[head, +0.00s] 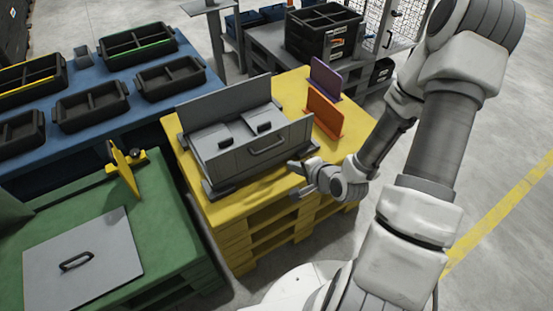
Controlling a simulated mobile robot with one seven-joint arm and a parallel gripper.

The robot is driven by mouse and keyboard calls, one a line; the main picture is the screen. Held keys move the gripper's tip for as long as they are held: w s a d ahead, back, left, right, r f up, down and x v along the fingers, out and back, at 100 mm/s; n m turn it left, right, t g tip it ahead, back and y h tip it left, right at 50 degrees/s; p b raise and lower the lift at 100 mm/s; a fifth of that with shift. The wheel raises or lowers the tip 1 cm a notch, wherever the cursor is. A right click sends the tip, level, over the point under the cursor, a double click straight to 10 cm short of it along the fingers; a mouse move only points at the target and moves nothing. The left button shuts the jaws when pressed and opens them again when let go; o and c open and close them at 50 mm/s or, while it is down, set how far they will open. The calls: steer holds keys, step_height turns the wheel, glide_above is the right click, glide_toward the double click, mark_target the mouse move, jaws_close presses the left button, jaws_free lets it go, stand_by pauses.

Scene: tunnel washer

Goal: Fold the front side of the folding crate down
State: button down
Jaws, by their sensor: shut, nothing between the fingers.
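The grey folding crate (225,158) stands on a yellow pallet-like stand (238,210) in the middle of the head view. The back side (224,108) is also upright and taller in view. Two grey flaps or panels with dark handles (264,127) lie inside. My gripper (296,179) is to the right of and in front of the crate, near its front right lower corner. It is shut and empty. Whether it touches the crate cannot be told.
An orange divider (325,113) and a purple divider (326,78) stand upright right of the crate. A green table (165,225) with a grey handled panel (82,262) and a yellow clamp (124,168) is at left. Black trays sit on a blue table (190,103) behind.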

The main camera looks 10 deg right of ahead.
steer(key=shift+w+a+f+b, duration=0.2)
steer(key=shift+w+f+b, duration=0.4)
steer(key=shift+b, duration=1.7)
steer(key=shift+a+f+b, duration=0.1)
steer(key=shift+f+b, duration=0.2)
steer(key=shift+b, duration=0.65)
steer(key=w+a+f+b, duration=0.1)
steer(key=w+a+b, duration=0.1)
steer(key=w+b, duration=0.5)
steer(key=shift+w+a+f, duration=0.25)
steer(key=shift+f, duration=0.1)
steer(key=shift+r, duration=0.1)
steer(key=shift+w+a+r+g+p, duration=0.15)
steer(key=shift+w+r+g+p, duration=0.2)
steer(key=shift+p, duration=0.4)
